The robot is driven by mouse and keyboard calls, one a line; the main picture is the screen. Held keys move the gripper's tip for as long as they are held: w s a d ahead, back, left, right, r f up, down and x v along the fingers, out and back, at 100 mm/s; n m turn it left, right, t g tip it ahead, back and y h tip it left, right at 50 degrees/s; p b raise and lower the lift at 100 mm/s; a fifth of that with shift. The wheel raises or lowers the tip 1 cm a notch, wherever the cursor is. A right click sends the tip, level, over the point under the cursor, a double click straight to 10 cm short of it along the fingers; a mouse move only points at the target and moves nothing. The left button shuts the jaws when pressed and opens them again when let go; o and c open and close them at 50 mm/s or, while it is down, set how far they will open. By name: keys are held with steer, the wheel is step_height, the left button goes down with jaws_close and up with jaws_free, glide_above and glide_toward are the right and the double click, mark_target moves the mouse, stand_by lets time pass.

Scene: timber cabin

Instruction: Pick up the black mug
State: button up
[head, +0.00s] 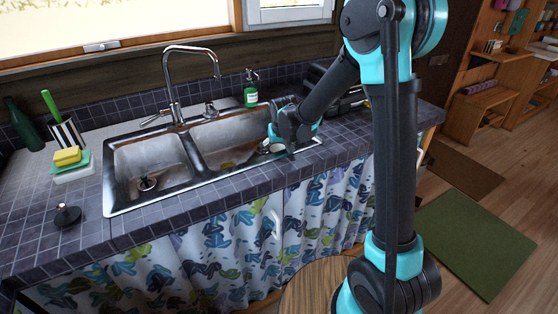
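I cannot clearly make out a black mug in the head view. My gripper (272,146) is low over the front right of the sink's right basin, its dark fingers pointing down and left. A small pale, shiny shape shows right by the fingertips; I cannot tell what it is or whether it is held. The gripper's own body hides what lies behind it. Whether the fingers are open or shut is too small to tell.
The steel double sink (118,204) is set in a dark tiled counter (30,225). A tall tap (172,90), a green soap bottle (250,95), a yellow sponge (67,156) and a black knobbed object (67,214) stand around it. Dark items sit behind my arm.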

steer(key=c, duration=1.4)
steer(key=shift+c, duration=0.2)
steer(key=shift+r, duration=0.1)
